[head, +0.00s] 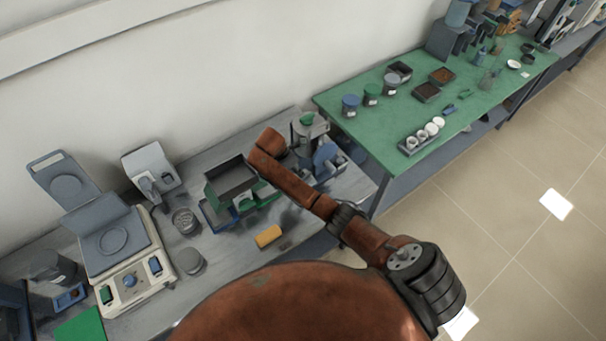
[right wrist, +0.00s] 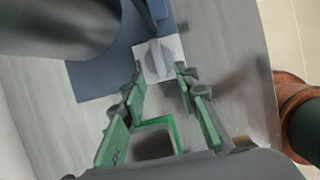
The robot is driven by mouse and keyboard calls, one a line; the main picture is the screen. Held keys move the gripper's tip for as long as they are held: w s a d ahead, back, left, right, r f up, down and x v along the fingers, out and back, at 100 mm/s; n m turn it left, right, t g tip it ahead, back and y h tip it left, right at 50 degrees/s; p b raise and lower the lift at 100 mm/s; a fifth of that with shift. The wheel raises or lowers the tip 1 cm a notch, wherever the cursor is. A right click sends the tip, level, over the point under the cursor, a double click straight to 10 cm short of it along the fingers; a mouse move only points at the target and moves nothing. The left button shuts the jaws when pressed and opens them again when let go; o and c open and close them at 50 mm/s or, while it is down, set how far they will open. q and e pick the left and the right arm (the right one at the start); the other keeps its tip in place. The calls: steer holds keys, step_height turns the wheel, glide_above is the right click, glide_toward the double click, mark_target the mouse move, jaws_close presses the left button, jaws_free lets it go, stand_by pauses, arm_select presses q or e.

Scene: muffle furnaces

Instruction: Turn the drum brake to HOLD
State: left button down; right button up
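In the right wrist view, a grey knob or lever (right wrist: 155,58) stands on a white square plate (right wrist: 172,50) on a blue base (right wrist: 92,82); I take it for the drum brake. A large dark grey cylinder (right wrist: 60,22) is beside it at the upper left. My right gripper (right wrist: 160,84) is open, its green fingers apart, with the tips close to the knob, one on each side. I cannot tell whether they touch it. The plate's lettering is not readable. In the head view, my brown arm crosses the bench and my right gripper cannot be made out. My left gripper is not in view.
The grey bench (head: 222,247) holds a balance-like device (head: 128,282), an open dark box (head: 231,178), a yellow cylinder (head: 268,236) and a grey round container (head: 190,261). A blue device (head: 328,160) stands at its right end. A green table (head: 385,135) with jars adjoins it.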

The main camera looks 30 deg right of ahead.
steer(key=shift+w+d, duration=0.1)
steer(key=shift+d, duration=0.1)
steer(key=x, duration=0.7)
steer(key=shift+d+f, duration=0.1)
steer(key=shift+f, duration=0.1)
steer(key=shift+c, duration=0.5)
jaws_close()
